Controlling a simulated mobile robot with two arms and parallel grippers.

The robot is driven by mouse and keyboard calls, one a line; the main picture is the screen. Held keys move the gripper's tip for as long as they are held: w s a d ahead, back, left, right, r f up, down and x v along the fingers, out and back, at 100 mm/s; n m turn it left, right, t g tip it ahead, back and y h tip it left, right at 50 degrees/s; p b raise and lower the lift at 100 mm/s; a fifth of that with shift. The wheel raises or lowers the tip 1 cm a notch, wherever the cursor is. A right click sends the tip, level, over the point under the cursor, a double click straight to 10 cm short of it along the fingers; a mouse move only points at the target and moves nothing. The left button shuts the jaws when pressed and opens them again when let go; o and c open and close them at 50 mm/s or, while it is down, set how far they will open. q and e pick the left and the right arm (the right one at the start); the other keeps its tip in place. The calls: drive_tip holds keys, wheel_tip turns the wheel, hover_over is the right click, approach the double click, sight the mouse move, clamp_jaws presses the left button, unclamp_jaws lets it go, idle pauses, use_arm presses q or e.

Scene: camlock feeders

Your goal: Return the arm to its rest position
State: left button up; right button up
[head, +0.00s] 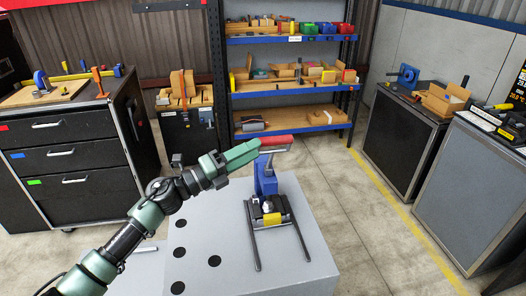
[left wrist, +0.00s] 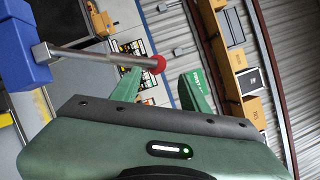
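A blue lever press (head: 265,180) stands upright on the grey worktop (head: 205,225), with a black and yellow part (head: 271,219) at its foot. Its lever has a red grip (head: 277,141) at the top. My left gripper (head: 256,148) is at the height of this grip, right by it; contact is unclear from the head view. In the left wrist view the two green fingers (left wrist: 162,88) stand apart with nothing clamped between them. The lever's grey rod and red end (left wrist: 158,64) show close by the fingertips. My right gripper is not in view.
Two grey rails (head: 254,247) run forward from the press foot. A shelf rack (head: 290,90) with bins stands behind, a black drawer cabinet (head: 68,155) at left, and grey cabinets (head: 404,140) at right. Floor is free between worktop and right cabinets.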

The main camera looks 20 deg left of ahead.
use_arm(q)
drive_tip(key=shift+s+a, duration=0.15)
drive_tip(key=shift+s, duration=0.15)
drive_tip(key=shift+w+d, duration=0.1)
drive_tip(key=shift+d, duration=0.15)
